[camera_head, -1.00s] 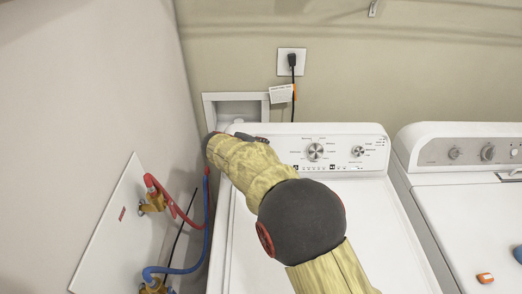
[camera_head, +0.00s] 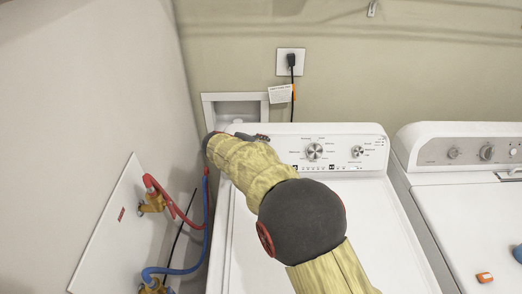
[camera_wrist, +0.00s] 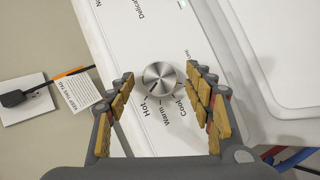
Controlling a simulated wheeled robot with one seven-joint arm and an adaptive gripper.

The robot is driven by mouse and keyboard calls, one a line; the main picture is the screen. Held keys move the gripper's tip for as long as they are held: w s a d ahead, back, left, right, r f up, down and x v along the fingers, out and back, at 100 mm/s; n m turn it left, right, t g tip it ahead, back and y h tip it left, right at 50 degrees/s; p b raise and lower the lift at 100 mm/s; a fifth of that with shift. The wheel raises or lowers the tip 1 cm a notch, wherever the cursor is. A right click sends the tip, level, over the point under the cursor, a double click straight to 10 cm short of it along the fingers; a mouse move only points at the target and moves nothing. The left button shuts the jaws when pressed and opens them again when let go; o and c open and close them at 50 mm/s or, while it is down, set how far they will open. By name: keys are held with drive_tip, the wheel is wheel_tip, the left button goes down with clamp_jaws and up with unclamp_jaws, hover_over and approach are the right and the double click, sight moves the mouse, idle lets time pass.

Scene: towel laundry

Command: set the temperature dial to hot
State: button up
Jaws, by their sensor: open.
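The temperature dial (camera_wrist: 158,82) is a round silver knob on the white washer panel. In the wrist view the words Hot, Warm and Cool are printed beside it. I cannot tell for sure which word its mark points to. My gripper (camera_wrist: 160,76) is open, with its tan-padded fingers on either side of the dial and gaps visible between them and the knob. In the head view my gripper (camera_head: 252,137) is at the left end of the washer's control panel (camera_head: 290,131), mostly behind my arm, and the temperature dial is hidden there.
A larger dial (camera_head: 314,151) and a smaller dial (camera_head: 357,152) sit further right on the panel. A second machine (camera_head: 450,190) stands at the right. Red (camera_head: 172,202) and blue (camera_head: 205,240) hoses run at the left. A plugged outlet (camera_head: 291,61) is on the wall behind.

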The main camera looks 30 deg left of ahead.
drive_tip(key=shift+s+r, duration=0.1)
drive_tip(key=v, duration=1.1)
drive_tip(key=shift+s+r, duration=0.25)
drive_tip(key=shift+s, duration=0.05)
drive_tip(key=shift+a, duration=0.2)
drive_tip(key=s+d+f+g, duration=0.4)
drive_tip(key=s+d+f, duration=0.3)
drive_tip(key=s+d+r+m, duration=0.4)
drive_tip(key=s+d+m, duration=0.1)
drive_tip(key=d, duration=1.1)
drive_tip(key=s+d+r+m, duration=0.5)
drive_tip(key=s+d+m, duration=0.1)
drive_tip(key=d, duration=1)
drive_tip(key=s+d+r+m+y, duration=0.1)
drive_tip(key=s+d+r+m, duration=0.3)
drive_tip(key=d, duration=1.2)
drive_tip(key=s+m, duration=0.1)
drive_tip(key=s, duration=0.1)
drive_tip(key=shift+s+d+r+m+g, duration=0.15)
drive_tip(key=shift+s+d+m+g, duration=0.15)
drive_tip(key=shift+d, duration=0.05)
